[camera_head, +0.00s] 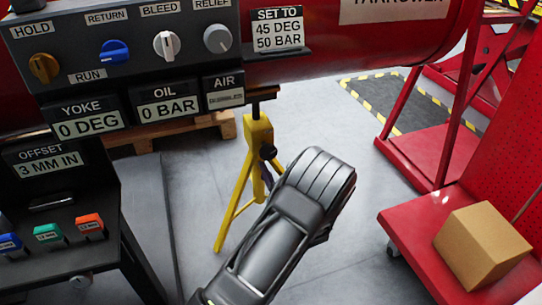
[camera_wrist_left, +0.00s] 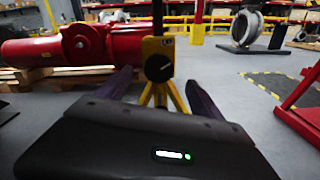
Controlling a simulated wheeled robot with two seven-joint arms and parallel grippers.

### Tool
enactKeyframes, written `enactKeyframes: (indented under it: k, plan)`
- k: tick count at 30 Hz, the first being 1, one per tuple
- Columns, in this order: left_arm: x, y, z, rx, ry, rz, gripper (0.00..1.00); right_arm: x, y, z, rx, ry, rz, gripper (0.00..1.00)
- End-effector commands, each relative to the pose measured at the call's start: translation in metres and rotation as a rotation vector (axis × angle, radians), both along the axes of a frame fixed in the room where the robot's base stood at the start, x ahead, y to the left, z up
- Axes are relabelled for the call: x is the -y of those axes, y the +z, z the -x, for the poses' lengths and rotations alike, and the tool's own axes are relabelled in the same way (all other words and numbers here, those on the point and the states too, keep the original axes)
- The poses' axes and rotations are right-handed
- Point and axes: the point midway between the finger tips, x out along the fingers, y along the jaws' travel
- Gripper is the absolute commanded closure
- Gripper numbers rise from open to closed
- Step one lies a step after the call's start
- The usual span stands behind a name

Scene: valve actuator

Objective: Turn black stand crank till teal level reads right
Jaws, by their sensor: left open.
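The yellow tripod stand (camera_head: 257,135) stands upright on the floor under the red cylinder. Its black crank (camera_head: 267,152) is a round knob on the post, and the crank also shows in the left wrist view (camera_wrist_left: 158,68). My left gripper (camera_wrist_left: 160,82) is open and empty, with its dark fingers either side of the stand as seen from the wrist; contact cannot be told. In the head view my arm hides most of the gripper and part of the stand. A small teal block (camera_head: 47,233), perhaps the teal level, lies on the black bench; its label is too small to read.
A blue block (camera_head: 9,242) and a red-orange block (camera_head: 89,222) flank the teal one. The control panel (camera_head: 130,50) reads YOKE 0 DEG, OIL 0 BAR; a plate says 45 DEG 50 BAR. A red cart with a cardboard box (camera_head: 483,245) stands right.

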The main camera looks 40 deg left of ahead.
Motion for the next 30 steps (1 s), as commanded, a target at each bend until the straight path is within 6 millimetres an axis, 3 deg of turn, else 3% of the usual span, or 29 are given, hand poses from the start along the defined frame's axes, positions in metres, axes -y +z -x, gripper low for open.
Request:
enactKeyframes:
  k: [15, 26, 30]
  plan:
    - [-0.056, -0.003, -0.038, 0.001, 0.003, 0.001, 0.24, -0.001, -0.028, -0.004, 0.011, -0.005, 0.002, 0.64]
    - [-0.062, 0.0, -0.042, -0.001, 0.001, 0.001, 0.24, -0.001, -0.028, -0.005, 0.013, -0.006, 0.002, 0.64]
    - [-0.062, -0.001, -0.042, -0.001, 0.001, 0.001, 0.34, -0.001, -0.028, -0.004, 0.013, -0.006, 0.002, 0.64]
